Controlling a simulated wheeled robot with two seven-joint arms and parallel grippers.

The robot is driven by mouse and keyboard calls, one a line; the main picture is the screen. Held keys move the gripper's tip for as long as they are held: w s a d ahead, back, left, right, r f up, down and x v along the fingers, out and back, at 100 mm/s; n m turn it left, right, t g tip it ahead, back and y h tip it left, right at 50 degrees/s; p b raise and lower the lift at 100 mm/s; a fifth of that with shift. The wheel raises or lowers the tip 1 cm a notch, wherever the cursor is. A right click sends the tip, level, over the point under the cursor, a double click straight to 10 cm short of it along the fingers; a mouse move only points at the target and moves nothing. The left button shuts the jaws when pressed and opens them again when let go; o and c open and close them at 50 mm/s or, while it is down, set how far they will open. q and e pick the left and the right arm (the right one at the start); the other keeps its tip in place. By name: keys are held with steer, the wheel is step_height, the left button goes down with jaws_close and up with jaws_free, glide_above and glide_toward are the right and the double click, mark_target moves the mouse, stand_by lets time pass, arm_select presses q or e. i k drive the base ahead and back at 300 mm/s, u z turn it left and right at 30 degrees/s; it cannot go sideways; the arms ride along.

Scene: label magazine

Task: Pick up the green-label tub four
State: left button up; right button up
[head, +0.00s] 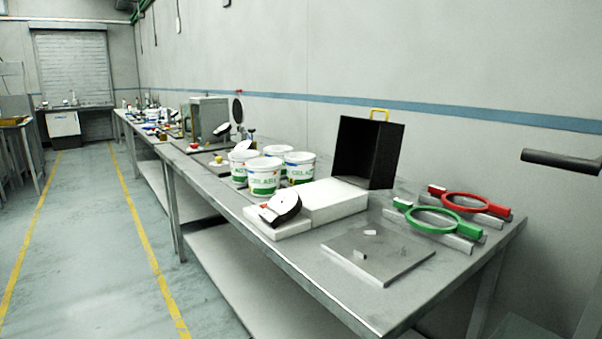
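Several white tubs with green labels stand upright in a close cluster on the long grey table. The front tub (262,178) shows its label most fully. Another tub (238,170) stands to its left and is partly covered by it. A third tub (300,169) stands to its right. A further tub (277,151) stands behind and is largely hidden. I cannot read any number, so I cannot tell which one is tub four. Neither of my grippers is in view.
A white block (325,201) and a black-and-white round device (281,208) stand in front of the tubs. A black open box (368,152) stands behind right. A metal plate (378,254), a green ring tool (437,221) and a red ring tool (466,202) lie nearer. The floor at left is clear.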

mark_target(300, 166)
steer(key=u, duration=0.5)
steer(key=i, duration=0.4)
steer(key=u, duration=0.85)
steer(key=i, duration=0.8)
steer(key=z, duration=0.1)
